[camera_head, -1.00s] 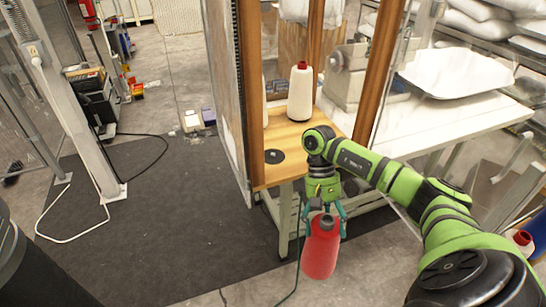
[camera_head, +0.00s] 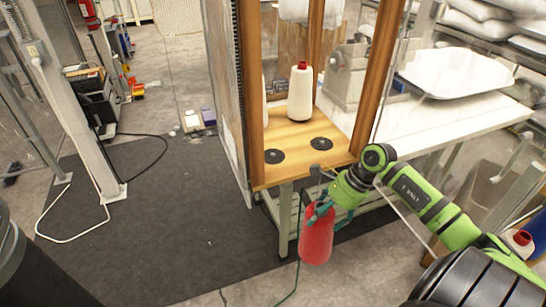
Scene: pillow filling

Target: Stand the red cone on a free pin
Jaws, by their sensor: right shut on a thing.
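The red cone (camera_head: 316,238) hangs in my right gripper (camera_head: 319,211), below and in front of the wooden table (camera_head: 290,172). The gripper is shut around its upper end, and the cone is nearly upright. Two dark round bases show on the tabletop: one at the front left (camera_head: 274,156) and one further right (camera_head: 321,143). Nothing stands on either, and their pins are too small to make out. A white cone with a red tip (camera_head: 300,93) stands upright behind them. My left gripper is not in view.
Wooden posts (camera_head: 374,75) rise at the table's edges, and a clear panel stands on the right. Another white cone (camera_head: 264,95) is partly hidden by the left post. A white tray (camera_head: 455,72) lies on the white table at right. Open floor lies left.

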